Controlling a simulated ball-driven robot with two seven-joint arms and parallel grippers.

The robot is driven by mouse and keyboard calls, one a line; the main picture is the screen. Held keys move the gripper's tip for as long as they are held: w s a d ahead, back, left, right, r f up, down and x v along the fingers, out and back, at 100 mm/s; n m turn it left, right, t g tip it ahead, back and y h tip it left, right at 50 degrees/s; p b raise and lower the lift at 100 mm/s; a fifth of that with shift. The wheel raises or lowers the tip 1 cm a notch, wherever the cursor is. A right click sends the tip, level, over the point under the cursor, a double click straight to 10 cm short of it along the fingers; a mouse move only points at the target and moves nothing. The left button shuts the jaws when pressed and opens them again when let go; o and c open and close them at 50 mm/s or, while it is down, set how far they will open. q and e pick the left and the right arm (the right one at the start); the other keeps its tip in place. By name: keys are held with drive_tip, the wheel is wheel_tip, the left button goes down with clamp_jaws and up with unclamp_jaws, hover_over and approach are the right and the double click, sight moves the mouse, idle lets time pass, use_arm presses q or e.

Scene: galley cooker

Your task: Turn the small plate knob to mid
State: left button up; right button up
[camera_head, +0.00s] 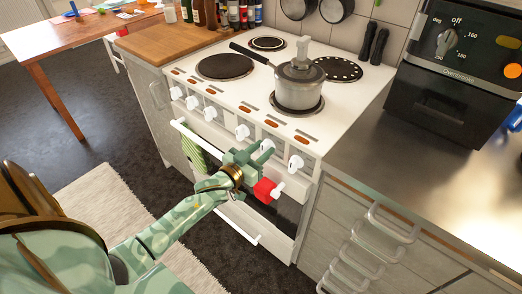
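The white cooker (205,88) has a row of white knobs along its front edge, under small orange marks. The left knobs include one at the end (176,92); a middle knob (242,131) and the right end knob (296,163) also show. I cannot tell which one belongs to the small plate (267,43) at the back left. My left gripper (257,154), green, is in front of the right-hand knobs, close to the knob (267,145) second from the right. Contact and finger opening are unclear. My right gripper is not in view.
A lidded pot (300,82) stands on the front right plate, its handle pointing back left. A red round piece with a white tip (265,190) is just below my gripper. A towel (194,156) hangs at the oven rail. A steel counter (385,160) lies right.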

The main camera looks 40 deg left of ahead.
use_arm(q)
drive_tip(key=shift+m, duration=0.4)
drive_tip(key=m+p, duration=0.1)
drive_tip(key=m, duration=0.2)
drive_tip(key=shift+d+m, duration=0.1)
drive_tip(key=shift+m, duration=0.2)
drive_tip(key=m+p, duration=0.1)
drive_tip(key=m, duration=0.3)
drive_tip(key=shift+f+m, duration=0.1)
drive_tip(key=shift+m, duration=0.2)
drive_tip(key=m, duration=0.4)
drive_tip(key=shift+d+f, duration=0.1)
drive_tip(key=shift+f, duration=0.05)
drive_tip(key=shift+m+b, duration=0.7)
drive_tip(key=shift+m, duration=1.7)
drive_tip(key=o, duration=0.7)
